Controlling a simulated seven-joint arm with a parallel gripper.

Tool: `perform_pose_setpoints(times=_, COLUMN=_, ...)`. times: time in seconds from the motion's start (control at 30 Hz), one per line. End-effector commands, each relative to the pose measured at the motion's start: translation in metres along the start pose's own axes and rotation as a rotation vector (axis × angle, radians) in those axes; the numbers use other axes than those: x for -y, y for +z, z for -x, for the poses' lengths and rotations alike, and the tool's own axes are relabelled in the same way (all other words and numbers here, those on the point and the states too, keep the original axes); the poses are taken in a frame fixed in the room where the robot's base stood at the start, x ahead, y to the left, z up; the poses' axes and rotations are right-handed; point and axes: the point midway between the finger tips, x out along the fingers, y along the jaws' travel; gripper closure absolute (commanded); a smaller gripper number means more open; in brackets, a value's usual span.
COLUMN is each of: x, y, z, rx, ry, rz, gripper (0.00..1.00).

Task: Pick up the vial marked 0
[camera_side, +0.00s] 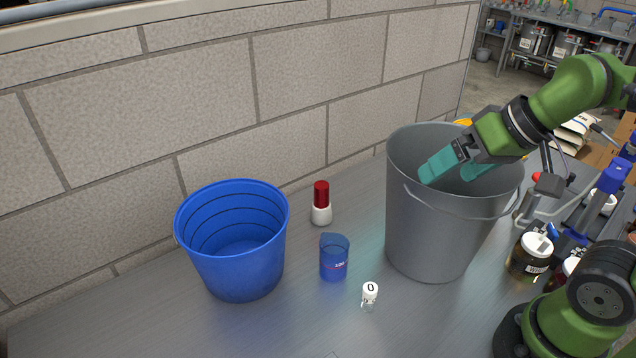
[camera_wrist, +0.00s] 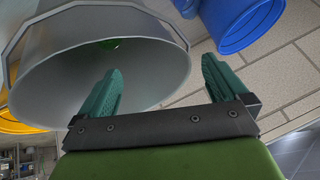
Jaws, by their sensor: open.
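The vial marked 0 (camera_side: 370,294) stands upright on the grey bench in the side view, with a white top bearing a black 0 and a clear lower part. It is in front of and to the left of the big grey bucket. I cannot make it out in the wrist view. My gripper (camera_side: 449,173) is open, its teal fingers at the mouth of the grey bucket, up and to the right of the vial. In the wrist view my gripper (camera_wrist: 160,78) shows two spread fingers with nothing between them.
The tall grey bucket (camera_side: 430,237) stands between my gripper and the vial's side. A blue beaker (camera_side: 334,262), a red-topped white bottle (camera_side: 321,207) and a blue bucket (camera_side: 240,272) stand left. A dark jar (camera_side: 527,262) is right. The front left bench is clear.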

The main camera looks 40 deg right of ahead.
Motion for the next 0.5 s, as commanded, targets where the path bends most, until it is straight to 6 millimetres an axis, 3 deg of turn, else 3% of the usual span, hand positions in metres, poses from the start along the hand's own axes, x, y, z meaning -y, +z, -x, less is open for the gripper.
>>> perform_pose_setpoints(times=0.03, x=-0.0024, y=0.0028, z=0.0004, rx=-0.024, ry=-0.006, rz=-0.044, gripper=0.02)
perform_pose_setpoints(times=0.3, x=-0.0049, y=0.0049, z=-0.0003, rx=-0.048, ry=-0.013, rz=-0.102, gripper=0.42)
perform_pose_setpoints(times=0.5, x=-0.0047, y=0.0048, z=-0.0002, rx=-0.047, ry=-0.013, rz=-0.099, gripper=0.42)
